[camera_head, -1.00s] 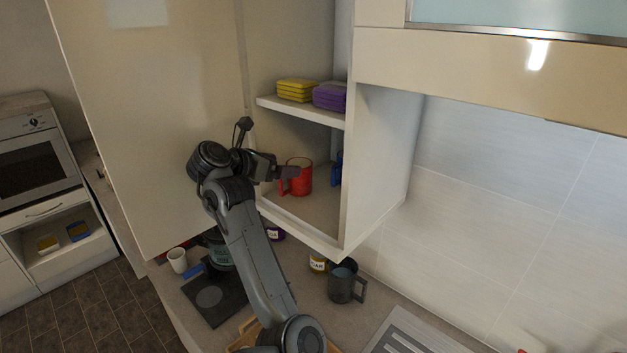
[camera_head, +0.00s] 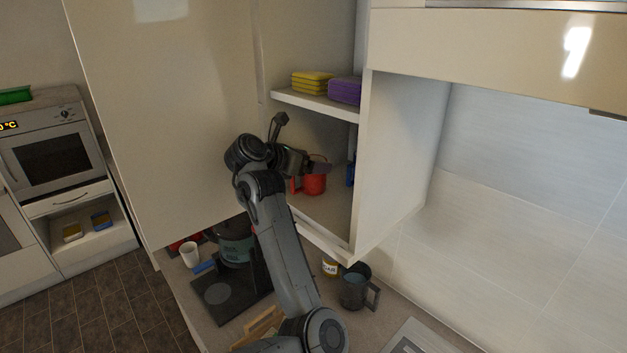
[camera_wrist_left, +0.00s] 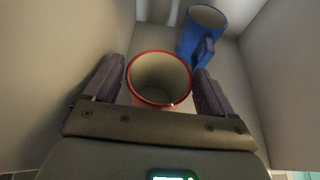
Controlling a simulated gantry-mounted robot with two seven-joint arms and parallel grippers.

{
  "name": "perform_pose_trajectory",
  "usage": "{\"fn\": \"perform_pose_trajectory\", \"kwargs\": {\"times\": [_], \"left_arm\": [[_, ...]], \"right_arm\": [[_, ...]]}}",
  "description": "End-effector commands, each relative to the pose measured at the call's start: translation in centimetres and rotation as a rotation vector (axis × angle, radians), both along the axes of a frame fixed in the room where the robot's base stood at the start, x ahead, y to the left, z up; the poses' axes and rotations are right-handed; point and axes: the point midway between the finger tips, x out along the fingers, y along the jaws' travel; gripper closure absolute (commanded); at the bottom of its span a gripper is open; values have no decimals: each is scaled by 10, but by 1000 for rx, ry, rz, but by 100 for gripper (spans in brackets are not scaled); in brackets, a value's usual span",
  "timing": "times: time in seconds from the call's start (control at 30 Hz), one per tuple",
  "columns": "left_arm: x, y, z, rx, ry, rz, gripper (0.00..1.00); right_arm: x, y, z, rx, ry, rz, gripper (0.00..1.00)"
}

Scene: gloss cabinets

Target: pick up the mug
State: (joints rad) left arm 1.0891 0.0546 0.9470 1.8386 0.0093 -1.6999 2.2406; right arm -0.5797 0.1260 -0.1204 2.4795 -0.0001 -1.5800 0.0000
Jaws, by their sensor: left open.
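A red mug (camera_head: 315,185) stands on the lower shelf of the open wall cabinet, partly hidden behind my left gripper (camera_head: 318,166). In the left wrist view the red mug (camera_wrist_left: 160,88) shows from above, upright and empty, with a pale inside. My left gripper is open, one finger on each side of the mug; I cannot tell whether they touch it. A blue mug (camera_wrist_left: 202,32) stands deeper in the cabinet and shows as a sliver in the head view (camera_head: 350,171). My right gripper is not in view.
The cabinet door (camera_head: 165,110) stands open left of my arm. The shelf above (camera_head: 318,102) holds yellow and purple stacked items close over the gripper. On the counter below are a grey mug (camera_head: 353,290), a pot (camera_head: 236,246) and a white cup (camera_head: 190,255).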

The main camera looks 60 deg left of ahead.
Motion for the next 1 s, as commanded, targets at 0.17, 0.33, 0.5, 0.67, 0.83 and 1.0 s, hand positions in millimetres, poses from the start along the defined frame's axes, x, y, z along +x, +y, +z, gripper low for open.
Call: {"fn": "perform_pose_trajectory", "kwargs": {"times": [0.17, 0.33, 0.5, 0.67, 0.83, 1.0], "left_arm": [[0, 0, 0, 0, 0, 0, 36], [0, 0, 0, 0, 0, 0, 62], [0, 0, 0, 0, 0, 0, 88], [0, 0, 1, 2, -2, 0, 91], [0, 0, 2, 2, -2, 0, 91], [1, -1, 7, 2, -2, -2, 91]], "right_arm": [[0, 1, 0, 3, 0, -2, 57], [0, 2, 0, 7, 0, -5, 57], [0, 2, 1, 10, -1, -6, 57], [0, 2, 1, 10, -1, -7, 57], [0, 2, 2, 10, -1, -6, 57], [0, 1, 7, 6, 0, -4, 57]]}}
